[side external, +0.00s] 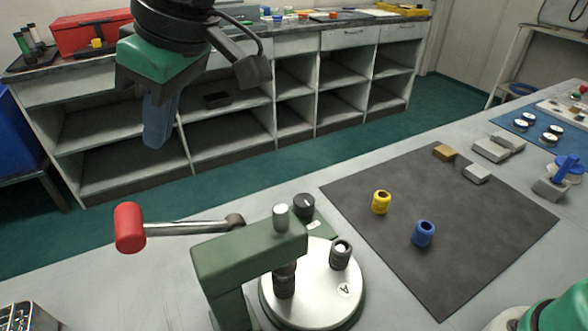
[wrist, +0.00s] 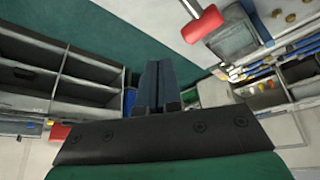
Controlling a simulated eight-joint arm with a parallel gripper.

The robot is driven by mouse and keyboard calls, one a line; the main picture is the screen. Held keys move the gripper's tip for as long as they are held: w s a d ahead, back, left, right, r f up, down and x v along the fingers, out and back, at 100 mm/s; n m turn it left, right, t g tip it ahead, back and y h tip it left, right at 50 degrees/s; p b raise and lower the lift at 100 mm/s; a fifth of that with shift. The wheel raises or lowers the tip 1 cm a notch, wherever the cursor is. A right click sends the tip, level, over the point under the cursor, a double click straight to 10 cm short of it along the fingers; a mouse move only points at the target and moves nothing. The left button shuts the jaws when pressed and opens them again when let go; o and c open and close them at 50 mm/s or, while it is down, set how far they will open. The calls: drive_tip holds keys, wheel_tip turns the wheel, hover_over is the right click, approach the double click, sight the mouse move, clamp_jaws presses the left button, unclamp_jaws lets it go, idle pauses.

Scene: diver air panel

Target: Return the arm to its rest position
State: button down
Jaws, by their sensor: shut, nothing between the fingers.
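My gripper (side external: 158,120) hangs at the upper left in the side external view, fingers pointing down, in front of the shelf unit. In the wrist view its two blue-grey fingers (wrist: 157,85) are together with nothing between them. It is apart from everything on the table. Below and to its right stands a green press-like device with a red-knobbed lever (side external: 130,228) and a round white plate (side external: 320,285). The red knob also shows at the top of the wrist view (wrist: 202,24).
A dark mat (side external: 440,225) holds a yellow knurled part (side external: 381,202), a blue one (side external: 423,233) and small blocks. A blue mat (side external: 520,122) with round pieces lies at the right. A shelf unit (side external: 235,110) with a red toolbox (side external: 88,32) stands behind.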

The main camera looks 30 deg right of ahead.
drive_tip(key=d+f+m+t+h, duration=0.15)
drive_tip(key=d+m, duration=0.35)
drive_tip(key=d, duration=1.1)
drive_tip(key=s+d+f+m+t+h, duration=0.2)
drive_tip(key=s+d+f+m, duration=0.3)
drive_tip(key=d+f, duration=0.5)
drive_tip(key=s+d, duration=0.1)
drive_tip(key=d, duration=0.3)
drive_tip(key=shift+s+d, duration=0.15)
drive_tip(key=shift+s, duration=0.05)
drive_tip(key=shift+t, duration=0.25)
